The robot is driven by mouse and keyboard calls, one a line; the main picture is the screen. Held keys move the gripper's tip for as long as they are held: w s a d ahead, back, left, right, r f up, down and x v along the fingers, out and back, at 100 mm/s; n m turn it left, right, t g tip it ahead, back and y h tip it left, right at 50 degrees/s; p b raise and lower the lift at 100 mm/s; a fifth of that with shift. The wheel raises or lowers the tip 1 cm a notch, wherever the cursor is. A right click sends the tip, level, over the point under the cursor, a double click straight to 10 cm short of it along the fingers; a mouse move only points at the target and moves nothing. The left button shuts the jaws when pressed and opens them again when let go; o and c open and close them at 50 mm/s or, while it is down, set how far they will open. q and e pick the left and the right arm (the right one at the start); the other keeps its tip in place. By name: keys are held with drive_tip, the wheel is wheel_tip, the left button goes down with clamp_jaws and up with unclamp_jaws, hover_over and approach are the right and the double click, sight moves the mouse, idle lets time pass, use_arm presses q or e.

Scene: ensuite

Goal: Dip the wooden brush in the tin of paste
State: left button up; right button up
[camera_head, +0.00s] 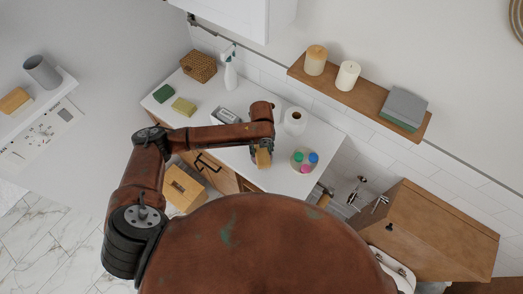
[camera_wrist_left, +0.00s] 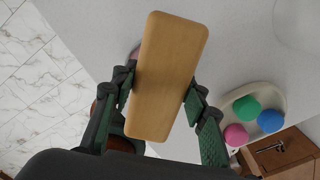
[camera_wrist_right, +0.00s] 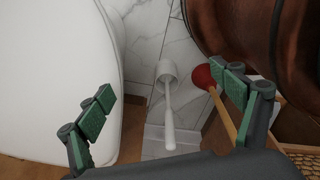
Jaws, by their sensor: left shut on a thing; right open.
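The wooden brush (camera_wrist_left: 168,75) shows as a plain, rounded wooden block in the left wrist view. My left gripper (camera_wrist_left: 160,92) is shut on it, with a finger on either side. In the head view the brush (camera_head: 263,158) hangs below my left gripper at the front edge of the white counter. A small pinkish thing (camera_wrist_left: 134,52) peeks out behind the brush in the left wrist view; I cannot tell whether it is the tin of paste. No tin shows clearly in any view. My right gripper (camera_wrist_right: 168,100) is open and empty.
A round dish (camera_head: 296,167) with green, blue and pink pieces lies right of the brush. A toilet brush (camera_wrist_right: 168,105) and red plunger (camera_wrist_right: 206,78) are near my right gripper.

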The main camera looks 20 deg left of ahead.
sight(262, 150)
use_arm(q)
drive_tip(key=shift+f, duration=0.45)
idle(1.0)
drive_tip(key=shift+s+f, duration=0.1)
idle(1.9)
wheel_tip(262, 150, up, 7)
drive_tip(key=p, duration=0.7)
drive_tip(key=shift+p, duration=0.4)
